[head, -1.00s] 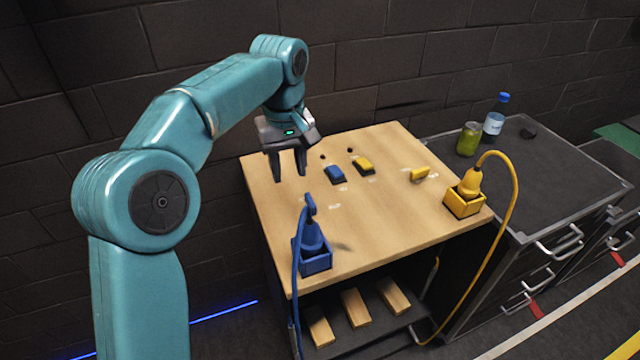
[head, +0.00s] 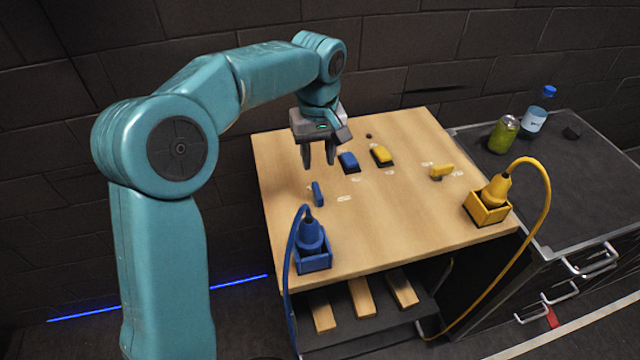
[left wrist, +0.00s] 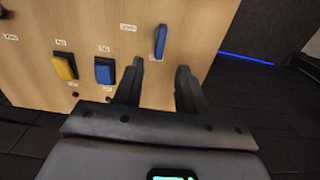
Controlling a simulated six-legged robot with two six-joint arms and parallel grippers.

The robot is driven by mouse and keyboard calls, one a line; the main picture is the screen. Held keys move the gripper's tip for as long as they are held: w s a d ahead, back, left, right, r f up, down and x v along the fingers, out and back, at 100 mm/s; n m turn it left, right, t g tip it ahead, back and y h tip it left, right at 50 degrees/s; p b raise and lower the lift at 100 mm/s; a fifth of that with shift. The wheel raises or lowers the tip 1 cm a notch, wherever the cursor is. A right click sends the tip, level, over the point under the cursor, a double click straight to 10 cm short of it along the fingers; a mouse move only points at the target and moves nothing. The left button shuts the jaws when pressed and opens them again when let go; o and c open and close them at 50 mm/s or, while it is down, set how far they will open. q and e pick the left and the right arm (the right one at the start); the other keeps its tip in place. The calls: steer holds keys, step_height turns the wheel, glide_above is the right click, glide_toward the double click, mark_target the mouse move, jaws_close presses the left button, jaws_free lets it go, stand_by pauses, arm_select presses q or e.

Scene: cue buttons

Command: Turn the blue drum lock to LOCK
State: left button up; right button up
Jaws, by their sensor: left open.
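The blue drum lock (head: 317,194) shows as an upright blue handle on the left part of the wooden top. Printed labels lie beside it, too small to read. In the left wrist view the blue handle (left wrist: 160,40) is just beyond the fingertips. My left gripper (head: 318,164) is open and empty, pointing down above the top, behind the handle in the head view. In the left wrist view its two fingers (left wrist: 160,68) are apart, with the handle ahead of the gap and not between them. My right gripper is in neither view.
A blue button (head: 348,162) and a yellow button (head: 381,155) are close to the gripper. A yellow handle (head: 441,171) is to the right. A blue plug box (head: 313,262) and yellow plug box (head: 487,211), both with cables, stand near the front edge.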

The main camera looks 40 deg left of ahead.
arm_select(q)
glide_above(318, 190)
steer(key=f, duration=0.5)
steer(key=shift+w+a, duration=0.25)
steer(key=shift+a, duration=0.15)
steer(key=shift+s+d+f+p, duration=0.15)
steer(key=shift+s+d+f, duration=0.2)
steer(key=shift+f, duration=0.2)
steer(key=shift+s+d+f+p, duration=0.15)
steer(key=shift+s+d+f, duration=0.1)
steer(key=shift+s+f, duration=0.25)
steer(key=f, duration=0.1)
steer(key=w+f, duration=0.1)
steer(key=a+f, duration=0.1)
steer(key=shift+w+f, duration=0.2)
steer(key=shift+w, duration=0.1)
steer(key=shift+s+d+r, duration=0.4)
steer(key=shift+s+d, duration=0.05)
steer(key=shift+s, duration=0.1)
steer(key=shift+a, duration=0.1)
steer(key=c, duration=0.4)
steer(key=shift+w+a+f, duration=0.15)
steer(key=shift+w+f, duration=0.15)
steer(key=shift+w, duration=0.1)
jaws_close()
steer(key=shift+s+r, duration=0.1)
